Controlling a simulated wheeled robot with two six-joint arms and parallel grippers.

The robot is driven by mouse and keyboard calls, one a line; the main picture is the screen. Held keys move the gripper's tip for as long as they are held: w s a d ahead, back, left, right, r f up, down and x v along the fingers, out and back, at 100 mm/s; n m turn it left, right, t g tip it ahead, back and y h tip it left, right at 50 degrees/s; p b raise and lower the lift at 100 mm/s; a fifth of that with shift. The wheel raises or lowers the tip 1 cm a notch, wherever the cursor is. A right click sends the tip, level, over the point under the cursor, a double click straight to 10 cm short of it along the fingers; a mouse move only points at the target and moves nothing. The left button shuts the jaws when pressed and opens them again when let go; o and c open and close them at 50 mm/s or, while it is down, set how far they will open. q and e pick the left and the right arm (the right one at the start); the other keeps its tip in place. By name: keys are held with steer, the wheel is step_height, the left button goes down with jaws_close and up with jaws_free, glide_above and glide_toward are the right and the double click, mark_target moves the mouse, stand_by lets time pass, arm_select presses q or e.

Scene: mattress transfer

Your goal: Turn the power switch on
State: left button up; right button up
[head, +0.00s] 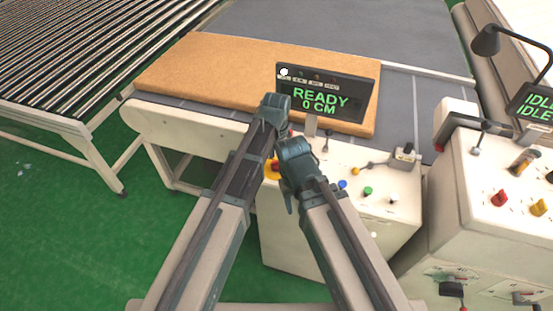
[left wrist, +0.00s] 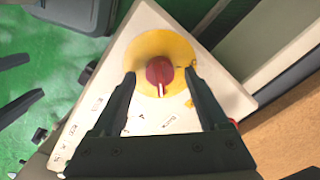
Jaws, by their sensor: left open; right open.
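The power switch (left wrist: 158,70) is a red rotary knob with a white pointer line on a round yellow plate (left wrist: 150,46). In the left wrist view it sits between the fingertips of my left gripper (left wrist: 160,78), which is open with a finger on each side; contact cannot be told. In the head view my left gripper (head: 274,104) is over the control panel's left end, and the yellow plate (head: 271,172) is partly hidden behind my arms. My right gripper (head: 292,149) is open just below and right of it.
The white control panel (head: 340,172) carries blue, green and white buttons and a small lever. A display (head: 325,96) reads "READY 0 CM". A tan mattress (head: 215,65) lies on the conveyor behind. A second console (head: 500,185) stands at right, a roller table (head: 70,50) at left.

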mark_target(276, 161)
arm_select(q)
step_height(276, 161, up, 13)
steer(key=p, duration=1.2)
steer(key=shift+f, duration=0.15)
steer(key=s+a+n, duration=0.6)
steer(key=a, duration=0.3)
steer(key=s+a+n, duration=0.5)
steer(key=a+n, duration=0.2)
steer(key=a, duration=0.1)
steer(key=s+d+f+m+y+b, duration=0.1)
steer(key=s+d+f+m+b, duration=0.3)
steer(key=d+f+b, duration=0.5)
steer(key=shift+s+d, duration=0.85)
steer(key=shift+d, duration=0.15)
steer(key=shift+f, duration=0.1)
